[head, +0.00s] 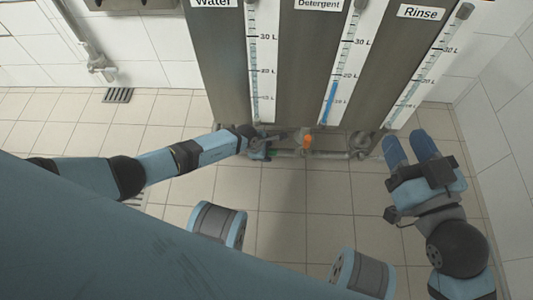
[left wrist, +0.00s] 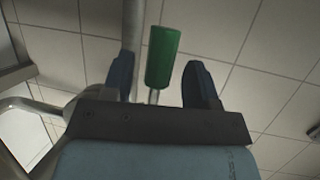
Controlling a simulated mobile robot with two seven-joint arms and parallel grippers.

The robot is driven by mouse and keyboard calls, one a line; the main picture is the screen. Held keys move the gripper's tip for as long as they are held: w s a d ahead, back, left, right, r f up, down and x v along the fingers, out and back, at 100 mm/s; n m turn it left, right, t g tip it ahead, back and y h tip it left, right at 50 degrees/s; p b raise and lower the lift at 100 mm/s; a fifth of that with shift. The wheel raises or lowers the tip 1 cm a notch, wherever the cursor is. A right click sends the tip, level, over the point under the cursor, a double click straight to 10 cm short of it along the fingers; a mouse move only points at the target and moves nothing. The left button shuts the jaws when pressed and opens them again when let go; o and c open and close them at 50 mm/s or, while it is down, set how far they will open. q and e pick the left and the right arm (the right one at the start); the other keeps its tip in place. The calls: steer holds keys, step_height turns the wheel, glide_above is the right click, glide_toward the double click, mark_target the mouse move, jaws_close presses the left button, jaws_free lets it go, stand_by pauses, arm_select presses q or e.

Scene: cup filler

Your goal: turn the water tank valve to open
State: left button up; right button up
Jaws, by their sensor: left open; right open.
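The water tank (head: 228,60) stands at the left of three tanks in the head view, under the label "Water". Its valve has a green handle (left wrist: 163,57), seen large in the left wrist view; a bit of green (head: 270,153) shows below the tank in the head view. My left gripper (left wrist: 163,85) is open, with one finger on each side of the green handle. I cannot tell whether a finger touches it. My right gripper (head: 411,147) is open and empty, at the right near the rinse tank.
The detergent tank (head: 302,60) and rinse tank (head: 400,70) stand to the right. An orange valve handle (head: 307,141) sits under the detergent tank, close to my left gripper. Grey pipes (head: 345,154) run along the tank bottoms. A tiled wall bounds the right; the floor in front is clear.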

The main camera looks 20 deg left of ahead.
arm_select(q)
steer(key=shift+d+f, duration=0.1)
steer(key=shift+c, duration=0.3)
jaws_close()
